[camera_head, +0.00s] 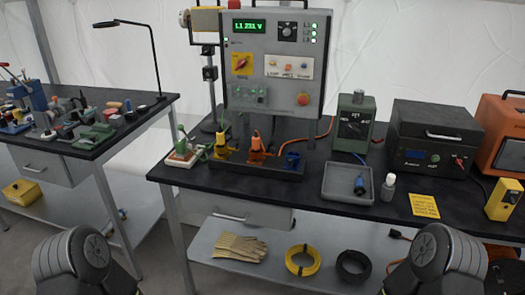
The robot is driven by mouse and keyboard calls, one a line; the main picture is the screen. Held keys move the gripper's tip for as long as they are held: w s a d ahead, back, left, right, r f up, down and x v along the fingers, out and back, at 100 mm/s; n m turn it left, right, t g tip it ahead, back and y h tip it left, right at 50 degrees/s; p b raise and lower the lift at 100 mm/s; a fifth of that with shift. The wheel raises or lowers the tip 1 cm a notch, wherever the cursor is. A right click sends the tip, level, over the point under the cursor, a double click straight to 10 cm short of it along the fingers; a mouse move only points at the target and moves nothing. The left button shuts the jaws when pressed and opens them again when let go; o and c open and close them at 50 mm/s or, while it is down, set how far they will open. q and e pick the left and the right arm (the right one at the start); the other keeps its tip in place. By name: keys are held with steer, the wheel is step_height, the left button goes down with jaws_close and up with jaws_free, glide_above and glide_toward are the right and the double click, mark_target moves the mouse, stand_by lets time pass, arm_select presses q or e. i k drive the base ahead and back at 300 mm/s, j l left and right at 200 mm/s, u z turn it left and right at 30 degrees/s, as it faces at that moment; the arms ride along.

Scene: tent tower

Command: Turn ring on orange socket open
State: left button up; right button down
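The orange socket (257,148) stands on a dark block at the front of the right-hand table, below the grey control panel (270,85). It is upright, between a yellow socket (222,148) on its left and a blue socket (292,161) on its right. The ring on the orange socket is too small to make out, so I cannot tell its position. Only dark rounded links of my two arms show at the bottom left and bottom right corners. Neither gripper is in view, and neither arm is near the socket.
Left of the sockets is a white tray (186,158) with green parts. Gloves and cables lie on the shelf below.

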mark_target(253, 155)
steer(key=i+l, duration=0.2)
steer(key=i, duration=0.25)
steer(key=i+l, duration=0.15)
steer(key=i, duration=0.3)
steer(key=u, duration=0.9)
